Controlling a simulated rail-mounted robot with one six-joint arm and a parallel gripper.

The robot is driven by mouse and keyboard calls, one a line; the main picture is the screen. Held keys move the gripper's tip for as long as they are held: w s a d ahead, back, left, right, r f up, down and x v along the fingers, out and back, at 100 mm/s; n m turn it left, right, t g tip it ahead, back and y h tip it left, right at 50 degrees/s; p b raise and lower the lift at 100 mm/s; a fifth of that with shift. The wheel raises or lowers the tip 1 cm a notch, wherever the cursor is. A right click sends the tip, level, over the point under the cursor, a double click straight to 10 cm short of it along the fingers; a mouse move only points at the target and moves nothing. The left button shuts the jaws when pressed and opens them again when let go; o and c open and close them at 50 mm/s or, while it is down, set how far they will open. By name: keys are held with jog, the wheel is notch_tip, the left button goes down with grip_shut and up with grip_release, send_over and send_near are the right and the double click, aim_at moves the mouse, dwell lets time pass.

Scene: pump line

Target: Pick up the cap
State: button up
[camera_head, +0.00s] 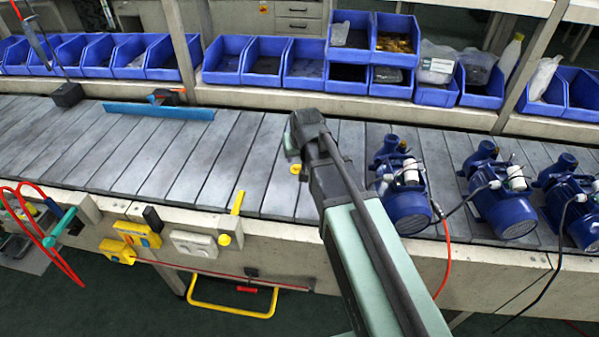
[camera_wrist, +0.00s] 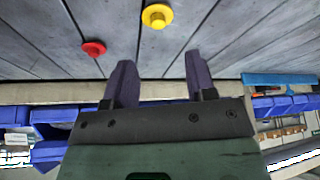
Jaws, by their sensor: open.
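A yellow cap (camera_head: 295,168) lies on the slatted conveyor, close to my gripper (camera_head: 291,141) in the head view. In the wrist view the yellow cap (camera_wrist: 156,17) is at the top, beyond the gap between my two fingers (camera_wrist: 159,62). A red cap (camera_wrist: 93,48) lies to its left in the wrist view, beyond the left finger. I cannot make out the red cap in the head view. My gripper is open and empty, with both fingers apart from both caps. The task does not say which cap.
Several blue pumps (camera_head: 405,190) with cables stand on the conveyor (camera_head: 150,150) to the right. Blue bins (camera_head: 305,65) line the shelf behind. A blue bar (camera_head: 158,111) lies at the back left. A yellow strip (camera_head: 238,202) is at the front edge. The middle-left slats are clear.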

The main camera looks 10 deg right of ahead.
jog(key=b, duration=0.3)
send_over(297, 166)
jog(key=s, duration=0.2)
jog(key=f, duration=0.4)
jog(key=shift+s+a, duration=0.1)
jog(key=shift+s, duration=0.1)
jog(key=shift+p, duration=0.3)
jog(key=b+x, duration=0.5)
jog(key=shift+w+f, duration=0.1)
jog(key=shift+f, duration=0.05)
jog(key=shift+r, duration=0.25)
jog(key=c, duration=0.5)
jog(key=shift+c, duration=0.2)
